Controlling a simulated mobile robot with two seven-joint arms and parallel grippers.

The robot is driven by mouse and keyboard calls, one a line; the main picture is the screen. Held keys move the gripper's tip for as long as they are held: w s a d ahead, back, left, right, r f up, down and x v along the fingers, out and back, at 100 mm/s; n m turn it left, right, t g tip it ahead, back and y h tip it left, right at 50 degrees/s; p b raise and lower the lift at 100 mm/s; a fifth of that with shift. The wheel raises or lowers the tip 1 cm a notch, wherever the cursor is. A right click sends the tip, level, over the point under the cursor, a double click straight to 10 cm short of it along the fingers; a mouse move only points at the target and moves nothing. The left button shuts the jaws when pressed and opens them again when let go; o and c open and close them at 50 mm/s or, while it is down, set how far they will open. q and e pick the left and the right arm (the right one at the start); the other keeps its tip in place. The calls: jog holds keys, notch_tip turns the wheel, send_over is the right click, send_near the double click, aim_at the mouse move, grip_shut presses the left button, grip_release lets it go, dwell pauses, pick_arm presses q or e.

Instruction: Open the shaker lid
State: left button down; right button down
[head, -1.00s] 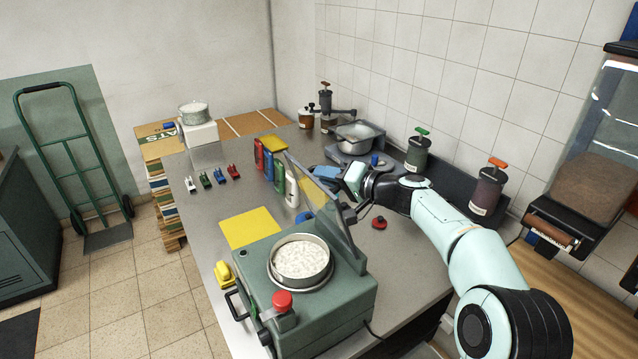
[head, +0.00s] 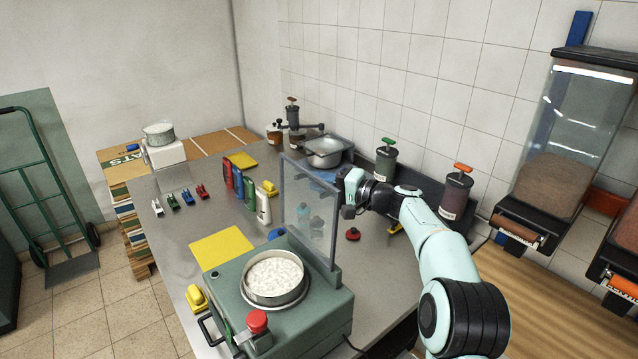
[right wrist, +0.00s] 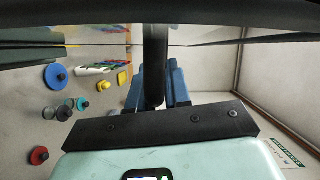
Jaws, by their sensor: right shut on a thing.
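The shaker (head: 300,318) is a green machine at the front of the steel table, with a round sieve of white grains (head: 275,276) on top. Its lid (head: 310,215), a clear panel in a dark grey frame, stands steeply up behind the sieve, leaving the sieve uncovered. My right gripper (head: 341,182) is at the lid's upper right side. In the right wrist view its blue fingers (right wrist: 160,84) are shut around a dark bar (right wrist: 155,50), which looks like part of the lid. The exact contact is hidden in the head view. My left gripper is not in view.
A red knob (head: 257,321) is at the shaker's front. A red-topped piece (head: 352,234) lies under my arm. Grinders (head: 386,162) line the wall.

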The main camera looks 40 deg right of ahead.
jog(key=c, duration=1.1)
grip_release()
jog(key=shift+c, duration=0.2)
